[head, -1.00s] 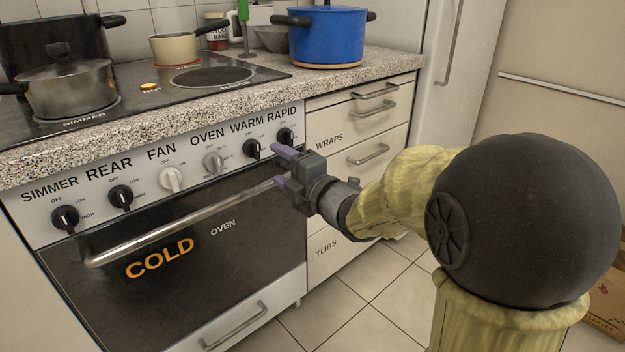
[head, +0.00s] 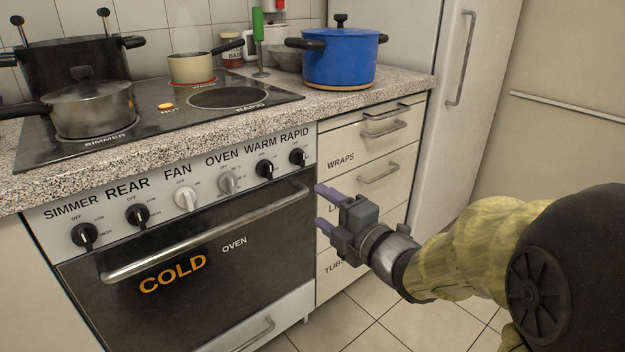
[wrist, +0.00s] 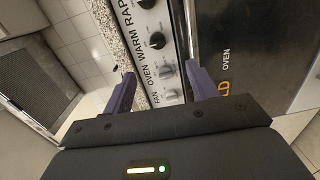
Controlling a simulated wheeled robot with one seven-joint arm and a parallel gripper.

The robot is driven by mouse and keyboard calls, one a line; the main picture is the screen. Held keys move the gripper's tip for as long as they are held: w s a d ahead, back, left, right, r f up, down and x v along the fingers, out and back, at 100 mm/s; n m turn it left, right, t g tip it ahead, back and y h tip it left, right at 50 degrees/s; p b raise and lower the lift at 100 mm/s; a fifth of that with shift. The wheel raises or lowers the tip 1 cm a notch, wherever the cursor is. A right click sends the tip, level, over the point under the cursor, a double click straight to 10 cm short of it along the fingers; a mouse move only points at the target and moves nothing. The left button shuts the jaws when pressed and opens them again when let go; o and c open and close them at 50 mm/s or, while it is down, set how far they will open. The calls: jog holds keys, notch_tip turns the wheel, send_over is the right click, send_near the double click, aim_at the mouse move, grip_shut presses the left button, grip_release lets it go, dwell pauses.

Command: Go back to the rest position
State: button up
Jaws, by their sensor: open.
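My gripper (head: 322,208) is open and empty, its two purple fingers pointing left in the head view. It hangs in front of the drawer column, just right of the oven door (head: 200,285). In the wrist view my gripper (wrist: 160,92) shows its fingers spread apart, with the oven front and knob panel (wrist: 157,40) beyond them and nothing between the fingertips. The oven door is shut, with a metal bar handle (head: 210,236) across its top.
On the hob are a steel pot (head: 92,108), a cream saucepan (head: 192,68) and a dark pot (head: 72,68). A blue pot (head: 342,58) stands on the counter (head: 398,84). The fridge (head: 440,125) is at the right of the drawers. Tiled floor (head: 350,318) is clear below.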

jog(key=s+d+f+m+g+h+p, duration=0.1)
jog(key=d+f+m+g+h+p, duration=0.45)
jog(key=m, duration=0.85)
jog(key=s+d+f+m+g+h+p, duration=0.1)
jog(key=s+m+g+h+p, duration=0.15)
jog(key=s+m, duration=0.3)
jog(key=s+d+f+m+g+h+p, duration=0.1)
jog(key=s+f+m+g+h+p, duration=0.1)
jog(key=s+m+g+p, duration=0.4)
notch_tip(320, 180, up, 37)
jog(key=n+t+p, duration=0.1)
jog(key=p, duration=3.4)
jog(key=shift+s+t, duration=0.3)
jog(key=shift+s, duration=0.15)
